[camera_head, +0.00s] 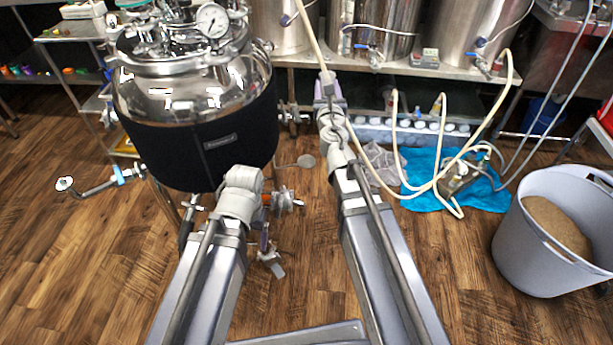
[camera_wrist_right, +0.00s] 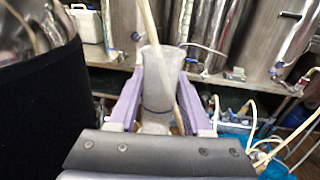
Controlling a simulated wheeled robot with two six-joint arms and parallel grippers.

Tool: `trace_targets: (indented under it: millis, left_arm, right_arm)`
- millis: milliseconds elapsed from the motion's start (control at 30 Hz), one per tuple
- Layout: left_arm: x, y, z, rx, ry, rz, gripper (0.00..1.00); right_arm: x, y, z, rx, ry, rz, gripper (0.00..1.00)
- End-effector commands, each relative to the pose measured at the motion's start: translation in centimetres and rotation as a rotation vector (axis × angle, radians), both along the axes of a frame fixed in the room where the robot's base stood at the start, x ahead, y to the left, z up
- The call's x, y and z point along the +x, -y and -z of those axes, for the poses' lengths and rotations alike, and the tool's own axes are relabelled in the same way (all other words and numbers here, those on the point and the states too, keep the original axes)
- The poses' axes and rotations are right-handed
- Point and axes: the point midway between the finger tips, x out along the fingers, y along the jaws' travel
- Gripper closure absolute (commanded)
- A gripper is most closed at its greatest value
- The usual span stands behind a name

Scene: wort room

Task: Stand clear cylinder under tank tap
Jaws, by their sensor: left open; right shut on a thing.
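The clear cylinder (camera_wrist_right: 155,75) stands roughly upright between the two purple fingers of my right gripper (camera_wrist_right: 152,100), which is shut on it. In the head view my right gripper (camera_head: 330,92) is raised to the right of the silver tank with a black jacket (camera_head: 195,130); the cylinder is hard to make out there. A bent pipe with a blue-handled valve (camera_head: 118,175) sticks out at the tank's lower left. Another metal fitting (camera_head: 290,112) is on its right side. My left gripper (camera_head: 268,252) is open and low, in front of the tank; its fingers are partly hidden.
Steel kettles (camera_head: 375,25) with blue-handled taps stand on a bench behind. A pale hose (camera_head: 395,130) loops down to a pump (camera_head: 458,178) on a blue cloth (camera_head: 425,170). A grey bin of grain (camera_head: 515,240) stands at right. The wooden floor is open at left.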

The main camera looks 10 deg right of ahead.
Motion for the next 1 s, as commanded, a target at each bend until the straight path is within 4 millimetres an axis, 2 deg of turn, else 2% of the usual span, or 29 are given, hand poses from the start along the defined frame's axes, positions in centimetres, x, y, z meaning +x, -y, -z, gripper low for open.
trace_targets:
  millis: [33, 600, 800, 1000]
  left_arm:
    - [0.0, 0.0, 3.3, 0.0, 0.0, 0.0, 0.21]
    - [0.1, 0.0, 20.3, 0.001, 0.003, 0.0, 0.21]
    - [0.1, 0.0, 24.9, 0.001, 0.004, 0.0, 0.21]
    - [0.1, 0.0, 27.2, 0.0, 0.005, 0.001, 0.21]
  right_arm:
    - [-0.5, -0.1, 3.3, 0.0, 0.0, -0.009, 1.0]
    - [-3.8, -1.8, 20.3, 0.0, 0.0, -0.126, 1.0]
    - [-4.8, -2.4, 24.9, 0.001, 0.0, -0.162, 1.0]
    - [-5.3, -2.8, 27.3, 0.001, 0.0, -0.182, 1.0]
